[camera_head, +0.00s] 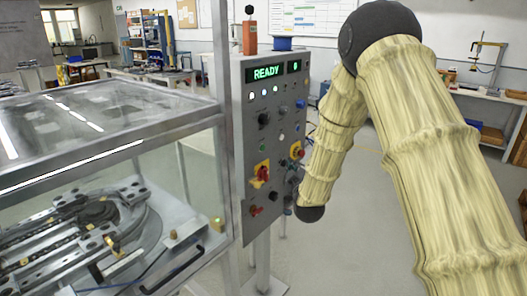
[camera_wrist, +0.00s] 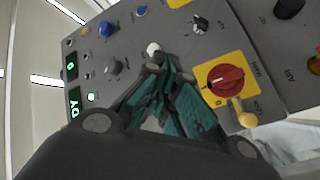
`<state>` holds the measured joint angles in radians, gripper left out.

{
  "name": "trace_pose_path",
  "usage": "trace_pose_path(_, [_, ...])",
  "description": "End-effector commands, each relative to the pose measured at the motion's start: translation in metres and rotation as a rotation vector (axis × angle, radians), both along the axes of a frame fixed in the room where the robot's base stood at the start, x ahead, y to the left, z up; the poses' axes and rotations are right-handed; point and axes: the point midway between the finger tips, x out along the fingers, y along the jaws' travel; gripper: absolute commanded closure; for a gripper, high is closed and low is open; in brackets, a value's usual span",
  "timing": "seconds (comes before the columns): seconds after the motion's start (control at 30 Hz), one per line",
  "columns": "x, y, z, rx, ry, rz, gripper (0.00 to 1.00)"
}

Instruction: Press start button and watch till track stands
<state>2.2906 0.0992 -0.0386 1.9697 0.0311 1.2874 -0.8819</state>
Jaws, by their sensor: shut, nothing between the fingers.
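The grey control panel (camera_head: 240,120) stands upright with a green display (camera_head: 267,73) reading READY and a smaller lit display (camera_head: 294,67) beside it. In the wrist view, my gripper (camera_wrist: 170,72) is shut and empty, its teal fingers close in front of the panel face. A white round button (camera_wrist: 152,49) sits just beyond the fingertips; I cannot tell whether they touch it. A blue button (camera_wrist: 105,28) and a small green light (camera_wrist: 91,97) lie to its left. No start label is readable. The track (camera_head: 95,215) lies inside a clear enclosure at left; one frame cannot show motion.
The enclosure's metal frame (camera_head: 219,110) stands beside the panel. Benches are farther back. Open floor lies behind the panel.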

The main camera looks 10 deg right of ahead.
Motion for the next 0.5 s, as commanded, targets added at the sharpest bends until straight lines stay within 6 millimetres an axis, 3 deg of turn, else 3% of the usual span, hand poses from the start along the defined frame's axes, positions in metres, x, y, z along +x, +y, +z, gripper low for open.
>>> trace_pose_path(0.13, [0.006, -0.002, 0.016, -0.023, -0.034, -0.004, 1.00])
trace_pose_path(0.5, [0.007, -0.002, 0.018, -0.024, -0.036, -0.005, 1.00])
